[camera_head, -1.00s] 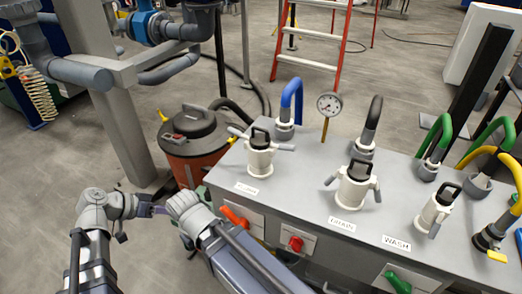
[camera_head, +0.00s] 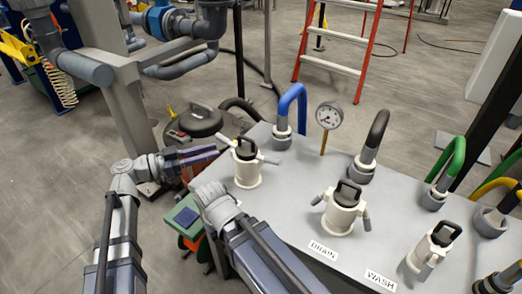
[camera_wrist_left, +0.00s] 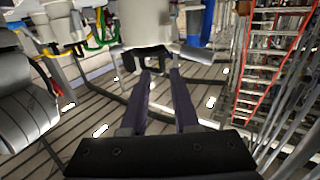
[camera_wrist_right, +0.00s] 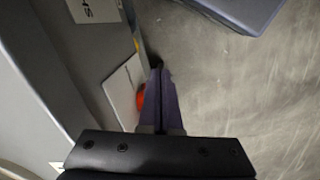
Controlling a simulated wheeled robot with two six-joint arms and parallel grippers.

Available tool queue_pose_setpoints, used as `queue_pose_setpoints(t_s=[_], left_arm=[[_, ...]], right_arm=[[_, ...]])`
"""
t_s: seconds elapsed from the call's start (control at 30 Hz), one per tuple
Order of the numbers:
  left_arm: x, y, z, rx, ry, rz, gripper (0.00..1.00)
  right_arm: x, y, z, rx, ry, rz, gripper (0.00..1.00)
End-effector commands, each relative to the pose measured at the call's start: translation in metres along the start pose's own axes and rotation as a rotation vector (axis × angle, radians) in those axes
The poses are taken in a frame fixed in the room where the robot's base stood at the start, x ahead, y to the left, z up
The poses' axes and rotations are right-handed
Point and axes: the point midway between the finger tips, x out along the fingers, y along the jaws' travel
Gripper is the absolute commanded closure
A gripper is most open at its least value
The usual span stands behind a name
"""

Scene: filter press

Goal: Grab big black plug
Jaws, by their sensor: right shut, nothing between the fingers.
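Which one is the big black plug is not certain. My left gripper (camera_head: 216,150) is open and empty, its fingers pointing at the left plug from its left side. In the left wrist view, a black handle (camera_wrist_left: 147,54) under a white body (camera_wrist_left: 155,22) lies just beyond the fingertips (camera_wrist_left: 162,72). My right gripper (camera_wrist_right: 158,68) is shut and empty beside the bench side.
Blue (camera_head: 291,101), black (camera_head: 376,129) and green (camera_head: 457,157) hoses and a gauge (camera_head: 329,116) rise behind the plugs. A red-and-black drum (camera_head: 194,122) stands left of the bench.

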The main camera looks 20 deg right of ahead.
Motion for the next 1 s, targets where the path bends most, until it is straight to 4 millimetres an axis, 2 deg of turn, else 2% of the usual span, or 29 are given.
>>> queue_pose_setpoints(t_s=[0.27,0.63,0.73,1.0], left_arm=[[0.004,-0.001,-0.002,0.009,0.009,0.001,0.71],[0.059,-0.001,-0.002,0.008,0.008,0.002,0.71],[0.066,-0.001,-0.002,0.008,0.008,0.001,0.71],[0.071,-0.001,-0.003,0.008,0.008,0.0,0.71]], right_arm=[[0.0,0.0,0.0,0.0,0.0,0.0,1.0],[0.0,0.0,0.0,0.0,0.0,0.0,1.0],[0.0,0.0,0.0,0.0,0.0,0.0,1.0],[0.0,0.0,0.0,0.0,0.0,0.0,1.0]])
